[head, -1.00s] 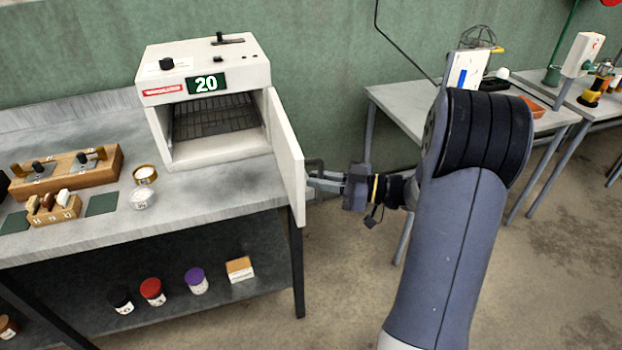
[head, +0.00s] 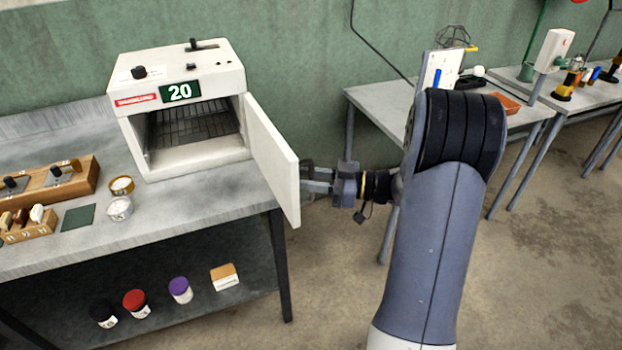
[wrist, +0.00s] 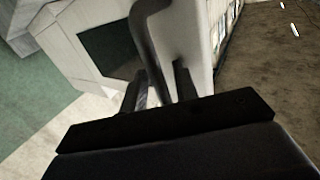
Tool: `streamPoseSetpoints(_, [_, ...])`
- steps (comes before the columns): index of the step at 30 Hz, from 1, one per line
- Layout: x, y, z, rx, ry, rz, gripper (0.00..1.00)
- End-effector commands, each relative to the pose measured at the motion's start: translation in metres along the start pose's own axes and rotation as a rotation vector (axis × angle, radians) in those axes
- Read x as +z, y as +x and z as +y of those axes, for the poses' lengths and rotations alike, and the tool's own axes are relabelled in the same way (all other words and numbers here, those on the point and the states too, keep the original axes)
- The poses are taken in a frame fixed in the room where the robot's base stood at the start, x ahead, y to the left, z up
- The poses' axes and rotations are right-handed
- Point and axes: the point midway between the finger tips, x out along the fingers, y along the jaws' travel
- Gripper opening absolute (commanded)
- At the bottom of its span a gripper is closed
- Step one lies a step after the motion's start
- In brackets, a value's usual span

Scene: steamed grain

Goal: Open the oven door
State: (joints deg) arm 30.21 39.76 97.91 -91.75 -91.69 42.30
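The white oven (head: 180,62) stands on the left bench with a green display reading 20. Its door (head: 272,158) is swung well out on its right-hand side, and the dark inside with a wire rack (head: 193,122) is visible. My gripper (head: 318,180) is at the outer face of the door, near its free edge. In the wrist view the bent grey door handle (wrist: 150,35) runs down between my two fingers (wrist: 160,88), which appear closed around it. The exact contact is partly hidden by the gripper body. The wrist view also shows the door (wrist: 200,40) beside the handle.
On the bench (head: 215,198) left of the door are small dishes (head: 120,208), a green mat (head: 78,217) and wooden blocks (head: 45,188). Jars (head: 135,303) and a small box (head: 224,277) sit on the lower shelf. Another table (head: 385,110) stands behind my arm.

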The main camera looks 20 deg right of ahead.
Motion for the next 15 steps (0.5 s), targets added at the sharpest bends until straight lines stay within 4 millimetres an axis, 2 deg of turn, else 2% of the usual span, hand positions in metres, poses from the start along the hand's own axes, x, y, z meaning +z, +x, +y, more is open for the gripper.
streamPoseSetpoints(8, [0.001, -0.002, -0.001, 0.0, 0.002, -0.001, 0.29])
streamPoseSetpoints(11, [0.001, -0.01, 0.0, 0.002, 0.001, 0.0, 0.29])
streamPoseSetpoints(15, [0.002, -0.034, 0.001, 0.005, 0.0, -0.001, 0.29])
